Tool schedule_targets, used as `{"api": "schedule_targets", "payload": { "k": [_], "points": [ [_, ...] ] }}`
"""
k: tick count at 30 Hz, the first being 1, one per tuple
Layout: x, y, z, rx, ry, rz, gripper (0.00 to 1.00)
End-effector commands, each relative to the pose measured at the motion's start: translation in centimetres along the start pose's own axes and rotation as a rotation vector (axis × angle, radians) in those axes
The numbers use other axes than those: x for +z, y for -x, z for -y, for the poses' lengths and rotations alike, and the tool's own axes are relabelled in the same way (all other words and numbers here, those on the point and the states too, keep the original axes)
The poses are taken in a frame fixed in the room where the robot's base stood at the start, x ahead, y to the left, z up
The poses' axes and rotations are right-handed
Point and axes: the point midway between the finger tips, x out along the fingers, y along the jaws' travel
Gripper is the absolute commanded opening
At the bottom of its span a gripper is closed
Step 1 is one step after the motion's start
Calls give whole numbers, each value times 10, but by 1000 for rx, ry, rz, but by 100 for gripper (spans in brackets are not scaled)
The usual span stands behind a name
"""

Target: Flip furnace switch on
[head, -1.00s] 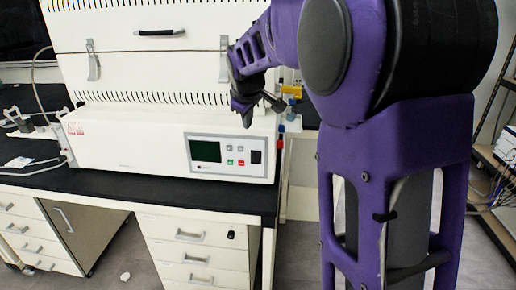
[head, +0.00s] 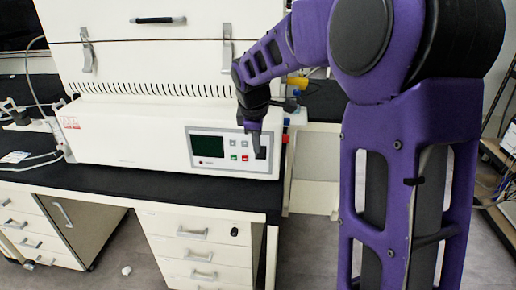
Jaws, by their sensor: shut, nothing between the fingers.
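The white furnace (head: 120,140) stands on the black bench top. Its grey control panel (head: 215,170) is at the lower right of its front, with a dark green screen (head: 207,146) and small buttons, one green and one red (head: 244,158). The black switch (head: 261,154) is at the panel's right end, partly covered by my gripper. My gripper (head: 256,148) is shut and empty, pointing down with its tip in front of or at the switch. I cannot tell whether it touches the switch, and the switch's position is too small to read.
The black bench top (head: 150,191) runs below the furnace, with white drawers (head: 195,250) under it. Yellow, blue and red fittings (head: 292,110) sit close to the furnace's right side. Cables and small items (head: 20,120) lie at the left.

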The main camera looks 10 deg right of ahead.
Motion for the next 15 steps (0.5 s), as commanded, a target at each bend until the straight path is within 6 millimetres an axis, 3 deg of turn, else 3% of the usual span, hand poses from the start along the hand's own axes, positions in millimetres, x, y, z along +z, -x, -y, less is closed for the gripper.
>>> {"api": "schedule_targets", "payload": {
  "k": [12,15],
  "points": [
    [0,-90,2,-4,0,0,0],
    [0,-95,-15,0,-3,-1,0]
  ]
}}
